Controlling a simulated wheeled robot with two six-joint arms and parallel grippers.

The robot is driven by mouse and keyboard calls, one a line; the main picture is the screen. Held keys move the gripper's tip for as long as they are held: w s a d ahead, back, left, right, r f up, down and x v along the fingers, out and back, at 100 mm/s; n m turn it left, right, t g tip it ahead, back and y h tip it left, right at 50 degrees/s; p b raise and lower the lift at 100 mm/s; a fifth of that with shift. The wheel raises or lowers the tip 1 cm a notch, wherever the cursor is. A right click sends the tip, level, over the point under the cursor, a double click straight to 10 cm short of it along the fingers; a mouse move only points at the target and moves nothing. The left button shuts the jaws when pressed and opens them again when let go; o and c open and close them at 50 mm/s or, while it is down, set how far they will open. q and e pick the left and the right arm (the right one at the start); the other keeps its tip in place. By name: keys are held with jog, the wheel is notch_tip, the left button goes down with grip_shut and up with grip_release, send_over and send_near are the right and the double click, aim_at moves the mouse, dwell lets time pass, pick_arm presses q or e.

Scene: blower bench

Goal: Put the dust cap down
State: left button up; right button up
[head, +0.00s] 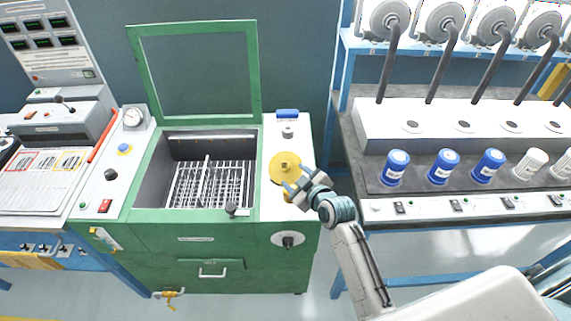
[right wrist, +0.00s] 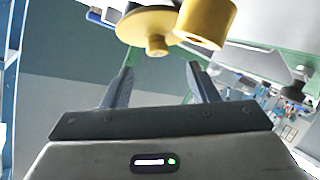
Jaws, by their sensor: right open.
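A yellow round disc with a small central knob (head: 287,165) sits on the white right-hand top of the green cabinet. A smaller yellow cylinder (head: 288,197) shows just below it, partly hidden by my gripper. Which of the two is the dust cap I cannot tell. In the right wrist view the disc (right wrist: 140,26) and the cylinder (right wrist: 208,22) lie beyond the fingertips, side by side. My right gripper (head: 293,188) is beside them; its two fingers are apart, with nothing between them in the wrist view (right wrist: 160,75). My left gripper is not in view.
The green cabinet's lid (head: 198,70) stands open over a wire rack (head: 210,185). A black knob (head: 231,209) is on its front rim. A blue-handled item (head: 287,114) lies behind the disc. A bench with blue-capped cylinders (head: 395,167) stands at right, across a gap.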

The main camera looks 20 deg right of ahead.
aim_at(286, 168)
jog(key=shift+w+a+f, duration=0.1)
jog(key=shift+w+f, duration=0.05)
jog(key=shift+w, duration=0.55)
jog(key=shift+w+f+p, duration=0.1)
jog(key=shift+w+p, duration=0.15)
jog(key=shift+p, duration=0.15)
jog(key=p+x, duration=0.1)
jog(key=x, duration=0.3)
jog(key=shift+p, duration=0.4)
jog(key=shift+w+f, duration=0.2)
jog(key=shift+w, duration=0.05)
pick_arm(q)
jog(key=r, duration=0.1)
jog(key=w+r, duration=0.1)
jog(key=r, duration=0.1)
pick_arm(e)
jog(key=shift+s, duration=0.1)
